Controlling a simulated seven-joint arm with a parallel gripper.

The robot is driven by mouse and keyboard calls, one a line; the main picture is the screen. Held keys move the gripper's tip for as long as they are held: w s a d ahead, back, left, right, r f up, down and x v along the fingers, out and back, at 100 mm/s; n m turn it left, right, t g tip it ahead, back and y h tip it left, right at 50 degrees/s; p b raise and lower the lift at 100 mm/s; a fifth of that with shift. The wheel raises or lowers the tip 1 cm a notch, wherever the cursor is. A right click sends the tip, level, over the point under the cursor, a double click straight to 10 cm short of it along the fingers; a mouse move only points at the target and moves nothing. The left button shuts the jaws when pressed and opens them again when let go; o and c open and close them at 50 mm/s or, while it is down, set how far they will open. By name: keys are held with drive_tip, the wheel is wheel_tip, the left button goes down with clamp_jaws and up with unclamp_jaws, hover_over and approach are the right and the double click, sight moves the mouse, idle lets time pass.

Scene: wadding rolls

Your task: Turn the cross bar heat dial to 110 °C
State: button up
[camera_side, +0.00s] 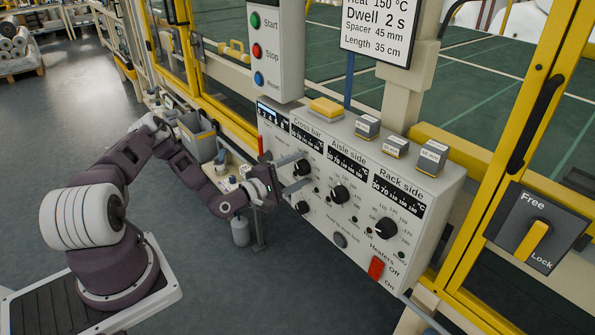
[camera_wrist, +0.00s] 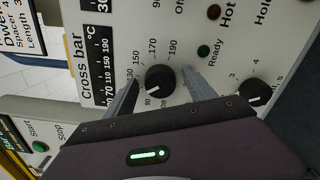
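The Cross bar heat dial (camera_wrist: 159,78) is a round black knob on the cream panel, with printed numbers around it. It also shows in the side view (camera_side: 301,167), left of the other heat dials. My gripper (camera_wrist: 160,75) is open, with one finger on each side of this dial. Both fingers look apart from the knob, though contact is hard to judge. In the side view my gripper (camera_side: 307,168) reaches the panel from the left.
The Aisle side dial (camera_side: 340,194) and Rack side dial (camera_side: 386,228) are to the right. A red heater switch (camera_side: 376,267) is low on the panel. A yellow block (camera_side: 325,108) lies on top.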

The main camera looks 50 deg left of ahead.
drive_tip(key=s, duration=0.7)
drive_tip(key=w+d+r+m+g+h, duration=0.25)
drive_tip(key=w+r+m+g, duration=0.3)
drive_tip(key=m, duration=0.55)
drive_tip(key=s+d+r+m+g+y, duration=0.2)
drive_tip(key=s+r+m, duration=0.1)
drive_tip(key=r, duration=0.3)
drive_tip(key=s+d+r+m+g+y, duration=0.2)
drive_tip(key=s+r, duration=0.1)
drive_tip(key=r, duration=0.4)
drive_tip(key=s+d+r+m+g, duration=0.1)
drive_tip(key=s+d+r+m, duration=0.1)
drive_tip(key=s, duration=0.6)
drive_tip(key=s+d+r+m+g+h, duration=0.1)
drive_tip(key=s+d+r+m, duration=0.1)
drive_tip(key=s+d, duration=0.4)
drive_tip(key=s+d+r+m+g, duration=0.1)
drive_tip(key=s+d+r, duration=0.3)
drive_tip(key=s, duration=0.8)
drive_tip(key=shift+s+d+r+m, duration=0.2)
drive_tip(key=shift+d+r+m, duration=0.15)
drive_tip(key=shift+d+m, duration=0.15)
drive_tip(key=shift+a+h, duration=0.1)
drive_tip(key=shift+h, duration=0.15)
